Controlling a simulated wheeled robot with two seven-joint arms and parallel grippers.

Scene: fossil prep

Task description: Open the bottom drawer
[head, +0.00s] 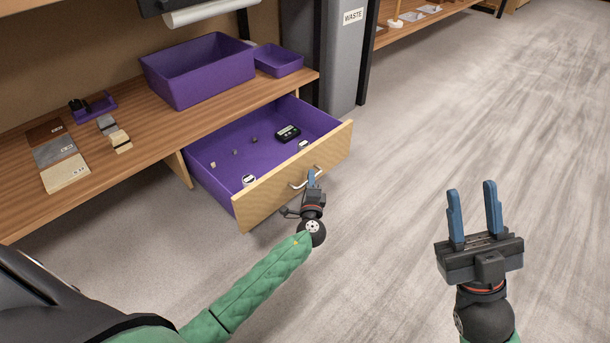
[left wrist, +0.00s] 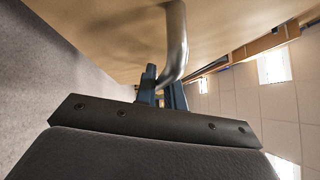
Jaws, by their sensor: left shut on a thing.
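The bottom drawer (head: 262,196) has a light wood front and a purple inside. It stands pulled well out from under the wooden bench. Its metal bar handle (head: 299,184) is on the front; the handle also shows large in the left wrist view (left wrist: 176,40). My left gripper (head: 312,178) is at the drawer front, its blue fingers shut on the handle; in the left wrist view the fingers (left wrist: 163,90) are on both sides of the bar, partly hidden behind it. My right gripper (head: 473,215) is open and empty over the floor at the right.
Inside the drawer lie a black box (head: 288,133), a white round item (head: 249,180) and several small pieces. On the bench (head: 150,140) stand a large purple bin (head: 200,75), a smaller purple tray (head: 278,62) and sample slabs. A grey waste bin (head: 347,60) stands behind. Floor at right is clear.

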